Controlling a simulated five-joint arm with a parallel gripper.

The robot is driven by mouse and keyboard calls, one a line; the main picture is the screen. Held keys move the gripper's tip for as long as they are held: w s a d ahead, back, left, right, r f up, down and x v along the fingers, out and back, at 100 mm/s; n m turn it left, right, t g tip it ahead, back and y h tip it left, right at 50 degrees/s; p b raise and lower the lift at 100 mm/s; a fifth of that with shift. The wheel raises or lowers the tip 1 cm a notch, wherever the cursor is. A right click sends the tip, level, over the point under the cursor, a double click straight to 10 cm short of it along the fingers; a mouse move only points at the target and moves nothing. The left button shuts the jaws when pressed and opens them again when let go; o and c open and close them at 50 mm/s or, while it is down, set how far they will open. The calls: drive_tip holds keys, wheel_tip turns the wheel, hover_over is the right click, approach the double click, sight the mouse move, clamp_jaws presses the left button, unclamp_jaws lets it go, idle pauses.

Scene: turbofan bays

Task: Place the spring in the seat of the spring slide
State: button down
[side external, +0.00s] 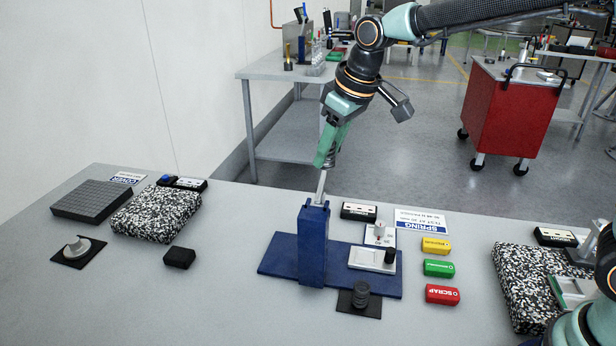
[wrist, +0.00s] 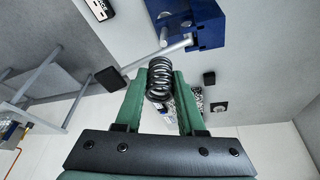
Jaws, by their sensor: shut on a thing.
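My gripper (side external: 325,158) is shut on a dark coil spring (wrist: 160,78), held between its two green fingertips in the wrist view. In the side view the gripper is above a blue upright tower (side external: 313,248), over a pale metal rod (side external: 321,188) that rises from its top. The tower stands on a blue base (side external: 278,262). A silver plate with a black knob, which looks like the spring slide (side external: 366,261), lies on the base right of the tower, lower than the gripper. I cannot make out its seat.
A dark ribbed cylinder (side external: 360,293) stands on a black mat in front of the base. Yellow (side external: 436,246), green (side external: 439,268) and red (side external: 442,294) blocks lie to the right. A speckled slab (side external: 156,214) is at left. Table between slab and base is mostly clear.

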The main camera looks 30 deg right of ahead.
sight(364, 255)
drive_tip(key=s+d+f+m, duration=0.1)
drive_tip(key=s+d+m, duration=0.2)
drive_tip(key=s+d, duration=0.35)
wheel_tip(364, 255, down, 20)
drive_tip(key=shift+w+d+f, duration=0.1)
drive_tip(key=shift+f, duration=0.05)
drive_tip(key=shift+f, duration=0.2)
idle(0.3)
drive_tip(key=shift+f, duration=0.3)
drive_tip(key=c, duration=0.5)
unclamp_jaws()
drive_tip(key=shift+d, duration=0.15)
drive_tip(key=shift+r, duration=0.55)
drive_tip(key=shift+m+t+h, duration=0.5)
drive_tip(key=shift+m+t, duration=0.2)
drive_tip(key=shift+t, duration=0.1)
drive_tip(key=shift+w+d+v, duration=0.1)
drive_tip(key=shift+d+v, duration=0.8)
drive_tip(key=shift+v, duration=3.15)
drive_tip(key=shift+w+d+v, duration=0.15)
drive_tip(key=shift+d+v, duration=0.7)
drive_tip(key=shift+v, duration=3.2)
drive_tip(key=shift+w+d+v, duration=0.1)
drive_tip(key=shift+d+v, duration=0.8)
drive_tip(key=shift+v, duration=3.15)
